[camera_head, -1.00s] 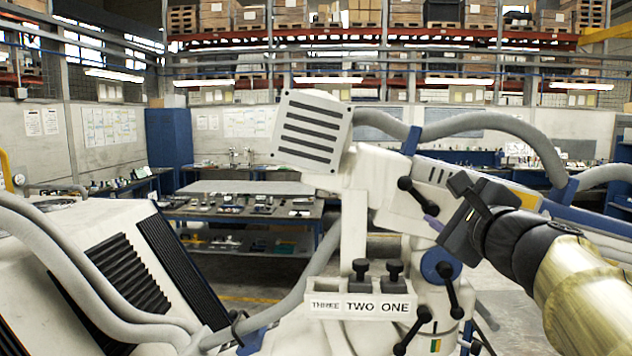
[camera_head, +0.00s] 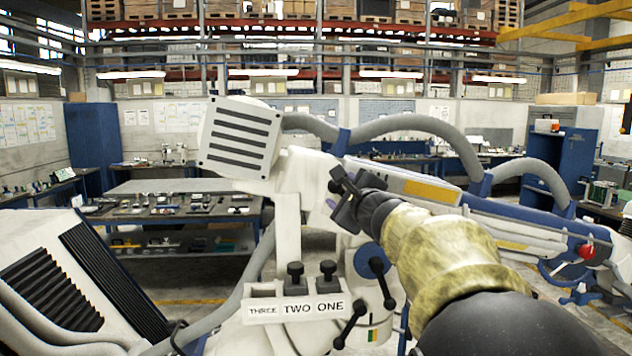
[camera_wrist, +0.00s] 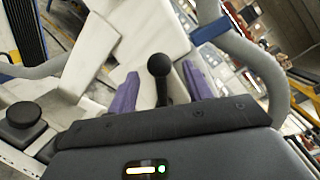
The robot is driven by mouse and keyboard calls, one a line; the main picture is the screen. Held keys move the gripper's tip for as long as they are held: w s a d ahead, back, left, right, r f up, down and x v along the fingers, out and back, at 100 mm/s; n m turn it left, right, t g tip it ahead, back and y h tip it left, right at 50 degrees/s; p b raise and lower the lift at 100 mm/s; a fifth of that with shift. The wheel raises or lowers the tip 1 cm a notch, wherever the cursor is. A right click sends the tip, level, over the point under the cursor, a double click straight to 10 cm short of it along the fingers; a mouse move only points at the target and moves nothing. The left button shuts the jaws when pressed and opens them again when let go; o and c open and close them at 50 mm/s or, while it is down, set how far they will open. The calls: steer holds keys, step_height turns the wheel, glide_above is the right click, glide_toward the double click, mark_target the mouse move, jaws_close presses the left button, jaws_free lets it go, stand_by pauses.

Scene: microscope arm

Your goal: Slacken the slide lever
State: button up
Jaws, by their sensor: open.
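The white microscope arm (camera_head: 290,180) stands in front of me. My gripper (camera_head: 343,190) is at its right side, open, with purple fingers. In the wrist view my gripper (camera_wrist: 163,90) has one finger on each side of a black ball-ended lever (camera_wrist: 160,75). I see no clear contact, and the lever's lower end is hidden by my gripper. In the head view my gripper mostly covers this lever. Two other black ball-ended levers, one (camera_head: 382,284) right of the other (camera_head: 350,324), sit below. I see no label naming the slide lever.
A plate marked THREE, TWO, ONE (camera_head: 295,310) with black knobs (camera_head: 327,277) sits left of the lower levers. Thick grey hoses (camera_head: 415,124) arch behind my gripper. A vented white box (camera_head: 240,138) tops the arm. A workbench (camera_head: 165,210) stands behind.

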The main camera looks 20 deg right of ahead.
mark_target(338, 188)
steer(key=w+p, duration=0.1)
steer(key=w, duration=0.3)
steer(key=shift+d, duration=0.15)
jaws_close()
